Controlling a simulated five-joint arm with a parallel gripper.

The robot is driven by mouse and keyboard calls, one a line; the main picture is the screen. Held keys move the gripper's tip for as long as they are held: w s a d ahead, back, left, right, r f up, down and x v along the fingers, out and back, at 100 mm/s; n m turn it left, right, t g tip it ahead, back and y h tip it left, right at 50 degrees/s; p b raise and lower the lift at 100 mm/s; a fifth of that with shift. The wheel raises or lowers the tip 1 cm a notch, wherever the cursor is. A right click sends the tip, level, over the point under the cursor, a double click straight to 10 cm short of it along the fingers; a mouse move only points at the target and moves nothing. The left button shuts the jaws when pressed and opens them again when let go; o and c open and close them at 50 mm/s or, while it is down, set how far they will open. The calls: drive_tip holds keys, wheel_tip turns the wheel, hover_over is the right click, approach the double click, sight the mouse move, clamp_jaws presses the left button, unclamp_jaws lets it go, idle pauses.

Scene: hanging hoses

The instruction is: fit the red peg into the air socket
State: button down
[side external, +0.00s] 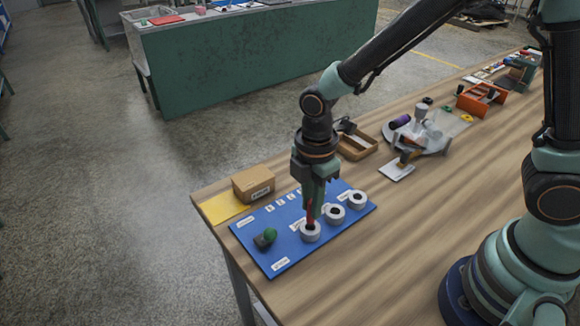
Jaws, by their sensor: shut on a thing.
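My gripper (312,203) points down over the blue board (290,256) and is shut on the red peg (310,217). The peg looks roughly upright, partly hidden by the fingers. Its lower end meets the opening of the nearest of three white round sockets (311,234). I cannot tell whether the tip is inside or just above it. The middle socket (335,215) and the far socket (358,200) stand in a row toward the right, with dark openings. Their labels are too small to read, so I cannot tell which is the air socket.
A dark fitting with a green knob (270,235) sits on the board's left part. A cardboard box (253,184) stands behind the board on a yellow patch (222,208). A wooden tray (357,147) and a cluttered round plate (418,136) lie farther back. Bare table lies to the right.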

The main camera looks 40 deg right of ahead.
sight(311, 221)
drive_tip(key=shift+f, duration=1.95)
drive_tip(key=shift+f, duration=0.15)
drive_tip(key=c, duration=0.8)
unclamp_jaws()
